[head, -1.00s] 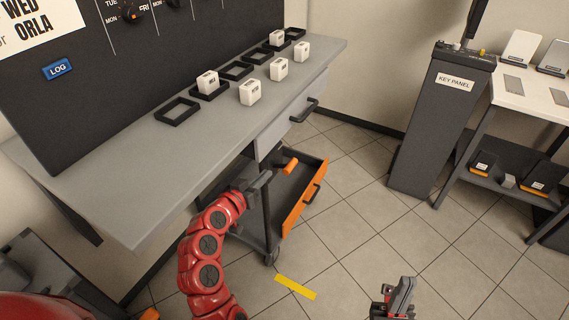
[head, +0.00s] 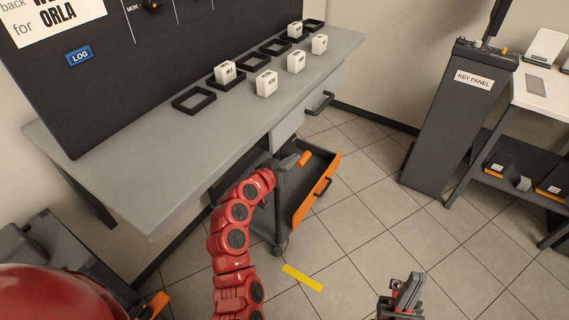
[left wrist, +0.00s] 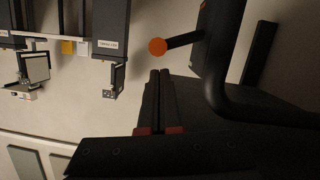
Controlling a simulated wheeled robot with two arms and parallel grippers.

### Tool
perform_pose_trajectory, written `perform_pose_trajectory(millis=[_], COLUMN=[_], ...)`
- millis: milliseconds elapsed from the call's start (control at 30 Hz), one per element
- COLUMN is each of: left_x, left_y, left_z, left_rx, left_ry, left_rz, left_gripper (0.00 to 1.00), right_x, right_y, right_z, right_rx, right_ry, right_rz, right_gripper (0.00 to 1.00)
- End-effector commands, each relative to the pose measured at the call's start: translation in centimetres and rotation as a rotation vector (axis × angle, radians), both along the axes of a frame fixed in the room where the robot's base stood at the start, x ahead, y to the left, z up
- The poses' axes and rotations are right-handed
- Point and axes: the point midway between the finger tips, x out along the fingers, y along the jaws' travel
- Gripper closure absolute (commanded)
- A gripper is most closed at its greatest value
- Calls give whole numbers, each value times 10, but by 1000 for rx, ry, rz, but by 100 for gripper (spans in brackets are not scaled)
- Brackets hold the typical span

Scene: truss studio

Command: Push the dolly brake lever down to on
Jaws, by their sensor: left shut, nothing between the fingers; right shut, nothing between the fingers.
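The dolly (head: 299,213) is a dark cart with an orange front panel, partly under the grey bench. Its brake lever (head: 304,158) has an orange end and stands out near the top of the dolly's post. In the left wrist view the lever's round orange end (left wrist: 158,47) sits on a short black rod, just beyond my fingertips and apart from them. My left gripper (head: 286,163) is shut and empty, close beside the lever on its left; it also shows in the left wrist view (left wrist: 160,73). My right gripper (head: 410,284) is shut and empty above the floor, far from the dolly.
The grey bench (head: 140,165) overhangs the dolly and carries white blocks and black square frames. A key panel pedestal (head: 450,120) and a side table (head: 535,95) stand at the right. A yellow strip (head: 303,278) marks the floor. Open tiles lie right of the dolly.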

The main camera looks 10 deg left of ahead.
Motion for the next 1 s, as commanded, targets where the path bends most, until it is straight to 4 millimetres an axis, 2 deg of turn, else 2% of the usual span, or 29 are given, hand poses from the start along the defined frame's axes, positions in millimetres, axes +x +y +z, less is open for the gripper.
perform_pose_trajectory(millis=[100,300,767,1000], left_x=[15,27,30,29], left_y=[-6,-12,-12,-15], left_z=[-3,-7,-8,-13], left_rx=[0,0,2,48], left_ry=[0,1,-2,-17], left_rz=[-1,-1,1,1], left_gripper=[100,100,100,100], right_x=[0,0,0,0], right_y=[0,0,0,0], right_z=[2,3,3,-5], right_rx=[0,0,0,0], right_ry=[0,0,0,0], right_rz=[0,0,0,0], right_gripper=[100,100,100,100])
